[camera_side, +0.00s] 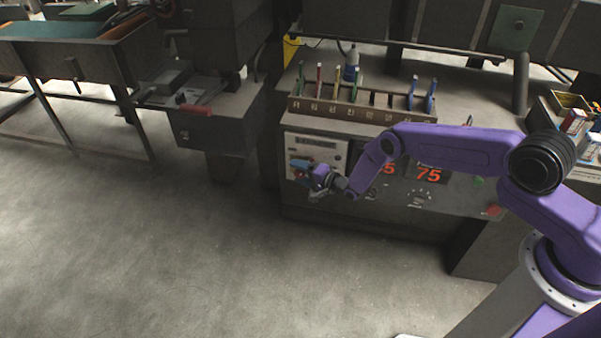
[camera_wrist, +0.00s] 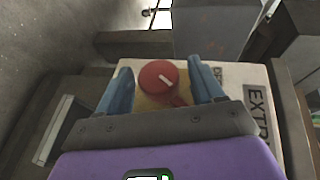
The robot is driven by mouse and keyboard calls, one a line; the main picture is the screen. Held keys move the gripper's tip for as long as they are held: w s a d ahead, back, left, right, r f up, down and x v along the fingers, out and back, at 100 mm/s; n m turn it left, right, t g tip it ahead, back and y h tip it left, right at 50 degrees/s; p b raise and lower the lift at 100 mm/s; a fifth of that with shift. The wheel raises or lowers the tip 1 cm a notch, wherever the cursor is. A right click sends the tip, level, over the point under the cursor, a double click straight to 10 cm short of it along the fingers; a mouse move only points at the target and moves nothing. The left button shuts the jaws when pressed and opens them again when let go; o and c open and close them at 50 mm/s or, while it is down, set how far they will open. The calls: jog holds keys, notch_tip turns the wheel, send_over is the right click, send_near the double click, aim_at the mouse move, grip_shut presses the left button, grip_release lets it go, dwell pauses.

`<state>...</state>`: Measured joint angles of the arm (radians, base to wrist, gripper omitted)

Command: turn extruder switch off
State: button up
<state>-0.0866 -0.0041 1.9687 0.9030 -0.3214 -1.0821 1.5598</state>
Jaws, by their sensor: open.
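Part of the word "EXTR" shows on this panel in the wrist view. My gripper (camera_wrist: 160,90) is open, with one blue finger on each side of the knob. I cannot tell whether the fingers touch it. In the side view my gripper (camera_side: 300,172) is in front of the cream panel (camera_side: 318,150) on the machine's front face and hides the knob.
A rack (camera_side: 345,108) with several coloured tools stands on top of the machine. A red part (camera_side: 493,209) is at lower right. The floor (camera_side: 180,260) in front is clear.

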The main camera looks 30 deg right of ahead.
jog(key=c, duration=1)
jog(key=shift+o, duration=0.2)
jog(key=shift+w, duration=0.1)
jog(key=n+g+h, duration=0.1)
jog(key=g+h, duration=0.1)
jog(key=g, duration=0.1)
jog(key=shift+r+g, duration=0.15)
jog(key=shift+g, duration=0.15)
jog(key=shift+n+g+h, duration=0.5)
jog(key=shift+g+h, duration=0.5)
jog(key=o, duration=1)
jog(key=shift+c, duration=0.2)
